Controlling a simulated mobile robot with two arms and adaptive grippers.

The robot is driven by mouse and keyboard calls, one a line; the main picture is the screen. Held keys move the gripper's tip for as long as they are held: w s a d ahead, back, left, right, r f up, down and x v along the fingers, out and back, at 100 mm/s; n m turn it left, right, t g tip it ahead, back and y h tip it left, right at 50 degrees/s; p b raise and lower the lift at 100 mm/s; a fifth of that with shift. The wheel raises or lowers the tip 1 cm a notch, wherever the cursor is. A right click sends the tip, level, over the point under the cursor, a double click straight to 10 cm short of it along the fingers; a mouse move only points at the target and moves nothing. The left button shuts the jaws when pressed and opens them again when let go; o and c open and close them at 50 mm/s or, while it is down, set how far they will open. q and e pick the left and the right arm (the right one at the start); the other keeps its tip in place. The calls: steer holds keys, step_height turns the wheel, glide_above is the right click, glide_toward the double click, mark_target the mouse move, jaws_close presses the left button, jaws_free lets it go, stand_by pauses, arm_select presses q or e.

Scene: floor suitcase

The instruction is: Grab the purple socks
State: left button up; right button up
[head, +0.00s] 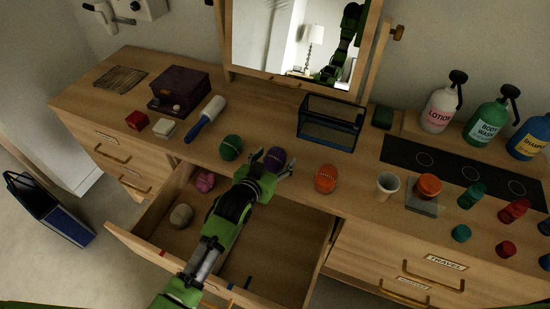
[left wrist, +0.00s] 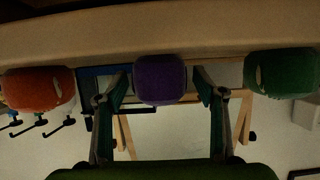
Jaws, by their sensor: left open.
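The purple socks (head: 276,155) are a rolled ball on the dresser top, between the green and orange sock balls. My left gripper (head: 272,166) reaches over the open drawer to the dresser's front edge, fingers open toward the purple ball. In the left wrist view, which looks upside down, the purple socks (left wrist: 160,80) sit centred between the two spread fingers (left wrist: 160,100). I cannot tell whether a finger touches them. My right gripper is not in view.
Green socks (head: 231,147) and orange socks (head: 326,178) flank the purple ball. The open drawer (head: 172,259) holds pink socks (head: 205,181) and beige socks (head: 181,215). A black mesh basket (head: 331,122) stands behind, before the mirror (head: 300,38). Bottles and jars fill the right side.

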arm_select(q)
steer(key=shift+w+d+f, duration=0.1)
steer(key=shift+w, duration=0.1)
steer(key=shift+c, duration=0.7)
steer(key=c, duration=1.1)
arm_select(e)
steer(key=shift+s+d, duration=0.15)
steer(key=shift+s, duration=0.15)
